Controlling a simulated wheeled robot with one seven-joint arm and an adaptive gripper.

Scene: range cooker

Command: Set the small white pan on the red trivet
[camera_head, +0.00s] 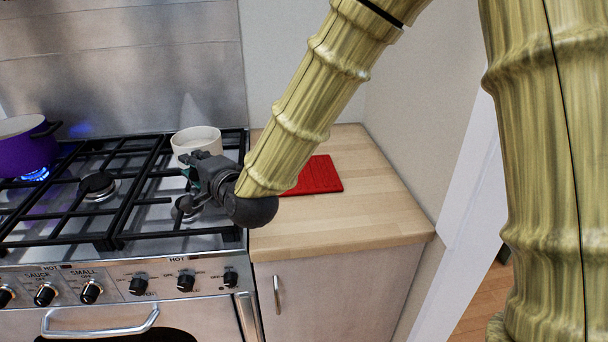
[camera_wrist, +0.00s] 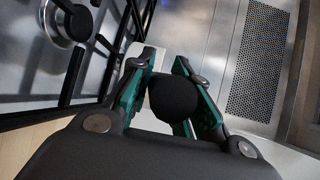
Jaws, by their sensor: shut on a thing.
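The small white pan (camera_head: 196,138) is at the back right of the cooker, over the black grate. I cannot tell whether it rests on the grate or is held just above it. My gripper (camera_head: 192,165) is at the pan's near side. In the wrist view my gripper (camera_wrist: 172,95) is shut on a dark round-ended part (camera_wrist: 175,98), which looks like the pan's handle. Little of the white pan shows in that view. The red trivet (camera_head: 318,175) lies flat on the wooden counter to the right of the cooker, partly hidden by my arm.
A purple pot (camera_head: 24,148) stands over a lit blue flame (camera_head: 36,175) at the left. The black grate (camera_head: 110,205) covers the hob. The wooden counter (camera_head: 345,215) is clear around the trivet, with a wall on its right. A steel backsplash (camera_head: 120,70) rises behind the cooker.

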